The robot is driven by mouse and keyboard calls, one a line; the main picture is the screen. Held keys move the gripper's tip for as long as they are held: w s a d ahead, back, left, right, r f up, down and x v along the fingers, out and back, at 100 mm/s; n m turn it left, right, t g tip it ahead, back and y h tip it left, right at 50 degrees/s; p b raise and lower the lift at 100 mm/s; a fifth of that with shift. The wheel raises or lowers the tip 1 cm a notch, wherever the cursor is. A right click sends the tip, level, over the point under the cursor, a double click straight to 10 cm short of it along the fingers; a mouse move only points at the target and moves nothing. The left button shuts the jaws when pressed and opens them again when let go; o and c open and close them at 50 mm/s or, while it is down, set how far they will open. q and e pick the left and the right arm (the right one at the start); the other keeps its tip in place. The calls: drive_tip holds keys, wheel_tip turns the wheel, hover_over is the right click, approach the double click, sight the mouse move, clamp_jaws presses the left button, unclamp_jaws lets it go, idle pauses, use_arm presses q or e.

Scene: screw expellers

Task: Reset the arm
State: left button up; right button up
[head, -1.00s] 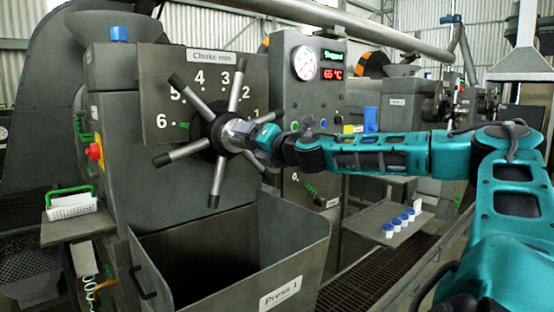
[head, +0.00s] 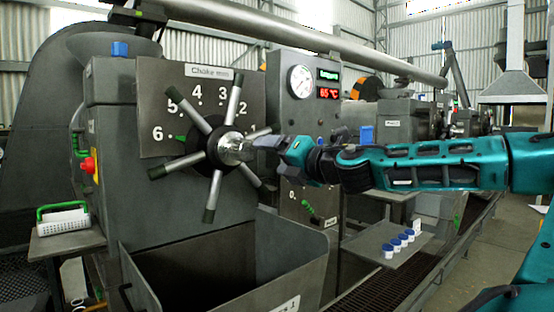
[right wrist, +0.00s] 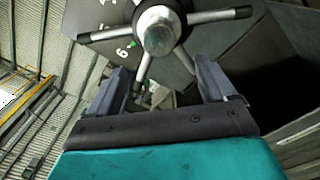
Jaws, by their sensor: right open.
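My right arm reaches in from the right in the head view. My right gripper (head: 258,143) is close in front of the hub of the choke handwheel (head: 212,188), a spoked wheel with dark grips on a numbered dial plate (head: 160,90). In the right wrist view the two fingers of the right gripper (right wrist: 162,85) are spread apart with nothing between them. The silver hub (right wrist: 158,30) and spokes show beyond the fingertips, apart from them. The green pointer (head: 180,138) on the dial is beside the 6. My left gripper is not in view.
An open grey bin (head: 290,265) stands below the wheel. A gauge panel (head: 302,110) reads 65 °C. A shelf with several blue-capped jars (head: 397,243) is at right, and a white basket with a green handle (head: 62,218) at left.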

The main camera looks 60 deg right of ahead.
drive_tip(key=shift+w, duration=0.1)
idle(0.3)
drive_tip(key=w+a+f+m+g+y, duration=0.1)
drive_tip(key=w+a+f+m+y, duration=0.2)
drive_tip(key=a+f, duration=0.8)
drive_tip(key=w+a+f+m+g, duration=0.2)
drive_tip(key=w+a+f+m, duration=0.15)
drive_tip(key=a+f, duration=0.8)
drive_tip(key=s+a+f+m+g, duration=0.4)
drive_tip(key=s+f+m, duration=0.1)
drive_tip(key=s+f, duration=0.3)
drive_tip(key=s+a+f+m+g+y, duration=0.1)
drive_tip(key=s+a+f+m+g, duration=0.2)
drive_tip(key=s+f+m, duration=0.4)
drive_tip(key=s+a+f+m+g, duration=0.4)
drive_tip(key=s+f, duration=0.5)
use_arm(q)
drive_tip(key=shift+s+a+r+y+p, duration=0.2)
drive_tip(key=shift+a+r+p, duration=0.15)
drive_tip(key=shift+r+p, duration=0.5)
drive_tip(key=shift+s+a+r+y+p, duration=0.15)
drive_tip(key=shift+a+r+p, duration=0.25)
drive_tip(key=shift+p, duration=0.85)
use_arm(e)
drive_tip(key=w+a+f+t+y, duration=0.2)
drive_tip(key=w+f+t, duration=0.3)
drive_tip(key=w+t, duration=0.2)
drive_tip(key=shift+a, duration=0.4)
